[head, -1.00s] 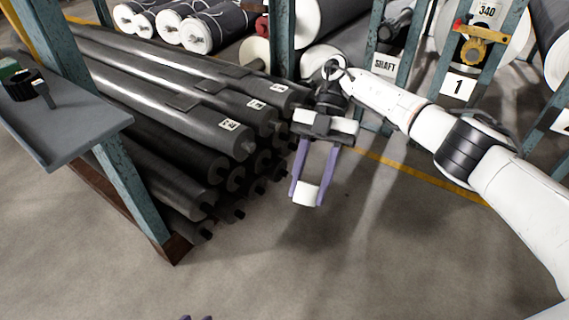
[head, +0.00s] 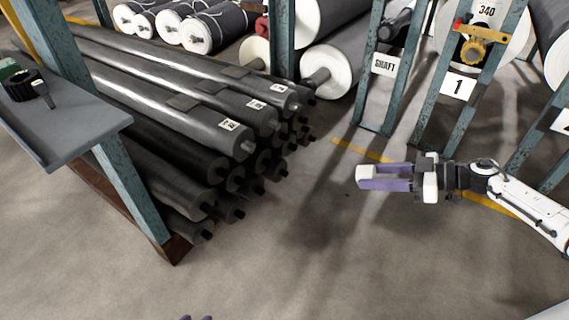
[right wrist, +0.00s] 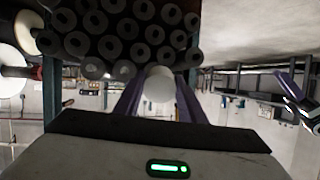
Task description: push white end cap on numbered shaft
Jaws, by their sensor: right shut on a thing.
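My right gripper (head: 374,177) is shut on the white end cap (head: 364,176), held between the purple fingertips over open floor, right of the roll stack and apart from it. The cap shows round and pale in the right wrist view (right wrist: 159,84), with the stack ends beyond it. Dark grey shafts (head: 205,106) lie stacked at left, their ends facing right. Three upper ones carry white number labels, too small to read surely. Only purple tips of my left gripper (head: 196,318) show at the bottom edge of the head view.
A blue-green rack post and grey shelf (head: 75,135) stand at left, bearing a black tool (head: 32,88). Frames with a "SHAFT" sign (head: 384,65) and a "1" sign (head: 459,86) stand at the back right. The central floor is clear.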

